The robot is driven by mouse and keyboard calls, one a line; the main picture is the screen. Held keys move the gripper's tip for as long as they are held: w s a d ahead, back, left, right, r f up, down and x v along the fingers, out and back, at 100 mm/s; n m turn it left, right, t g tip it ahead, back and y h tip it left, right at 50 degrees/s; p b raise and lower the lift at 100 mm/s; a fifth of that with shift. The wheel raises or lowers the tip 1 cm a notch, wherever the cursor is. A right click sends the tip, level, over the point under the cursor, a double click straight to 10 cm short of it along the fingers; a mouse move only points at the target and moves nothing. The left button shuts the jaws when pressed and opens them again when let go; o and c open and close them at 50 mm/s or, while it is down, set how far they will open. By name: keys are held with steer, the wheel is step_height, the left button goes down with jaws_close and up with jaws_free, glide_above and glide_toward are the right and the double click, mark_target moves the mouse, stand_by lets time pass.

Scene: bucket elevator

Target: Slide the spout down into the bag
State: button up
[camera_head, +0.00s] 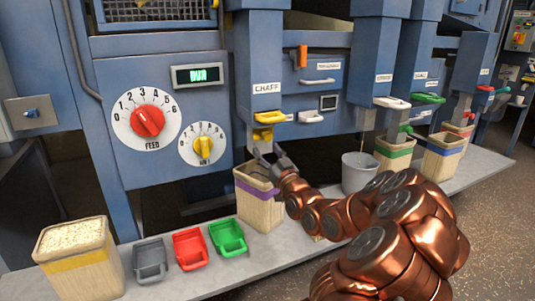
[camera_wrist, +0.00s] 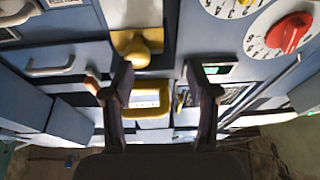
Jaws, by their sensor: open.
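The spout (camera_head: 263,146) is a grey piece under the blue chute marked CHAFF (camera_head: 266,88). A yellow handle (camera_head: 272,117) and a yellow knob (camera_head: 262,134) are on its front. A tan bag with a purple band (camera_head: 258,213) stands open below it. My gripper (camera_head: 267,158) is at the spout's lower end, just above the bag's mouth. The wrist view appears upside down; my open gripper (camera_wrist: 160,78) has the yellow handle (camera_wrist: 146,103) between its fingers in the picture, nearer the left one. The yellow knob (camera_wrist: 140,48) shows above. I cannot tell whether a finger touches anything.
A full bag with a yellow band (camera_head: 78,263) stands at the left. A grey bucket (camera_head: 359,173) stands right of the bag.

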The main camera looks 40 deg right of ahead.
mark_target(269, 138)
steer(key=shift+m+t+h, duration=0.3)
steer(key=shift+t+h, duration=0.2)
steer(key=shift+h, duration=0.1)
steer(key=shift+w+d+r+b, duration=0.3)
steer(key=shift+w+d+r, duration=0.15)
steer(key=shift+w+d, duration=0.35)
steer(key=shift+w+d+r+b, duration=0.3)
steer(key=shift+w+d+r, duration=0.15)
steer(key=shift+w+d, duration=0.3)
steer(key=shift+w+d+r+b, duration=0.3)
steer(key=shift+w+d+r, duration=0.15)
steer(key=shift+w+d, duration=0.35)
steer(key=shift+c, duration=0.2)
jaws_close()
